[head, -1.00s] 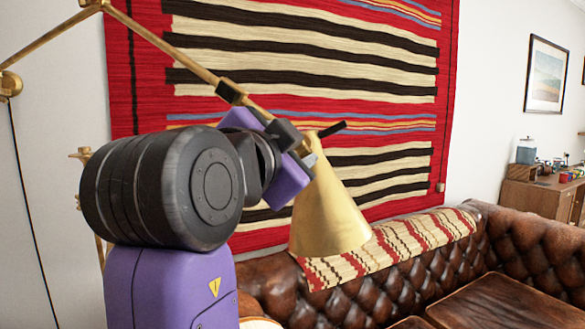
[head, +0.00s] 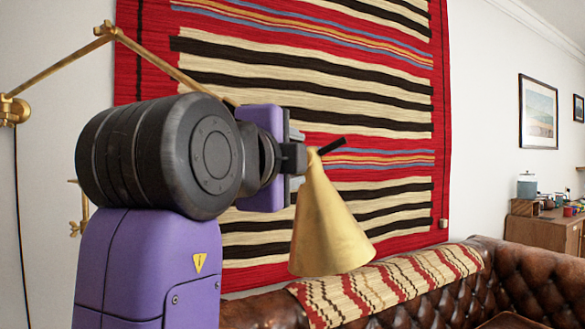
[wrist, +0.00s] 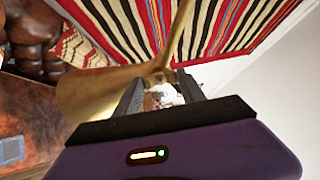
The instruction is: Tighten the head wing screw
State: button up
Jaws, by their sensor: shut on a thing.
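The brass wall lamp has a cone-shaped shade (head: 328,235) that hangs mouth down at the end of a jointed arm (head: 150,55). In the wrist view the shade (wrist: 92,97) lies to the left of my fingers. My gripper (head: 305,158) is at the joint on top of the shade. In the wrist view my gripper (wrist: 161,82) has a finger on each side of the small brass head wing screw (wrist: 158,74) and is shut on it. The screw's wings are mostly hidden. A dark stick-like part (head: 332,146) sticks out beyond the joint; I cannot tell what it belongs to.
A striped red rug (head: 400,120) hangs on the wall close behind the lamp. A brown leather sofa (head: 430,285) with a striped throw (head: 385,285) stands below. A wooden cabinet (head: 540,232) with small objects is at the far right.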

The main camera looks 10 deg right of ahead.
jog(key=shift+m, duration=0.3)
jog(key=o, duration=1.4)
jog(key=shift+c, duration=0.2)
jog(key=shift+s, duration=0.1)
jog(key=v, duration=0.7)
jog(key=shift+s, duration=0.25)
jog(key=shift+a, duration=0.1)
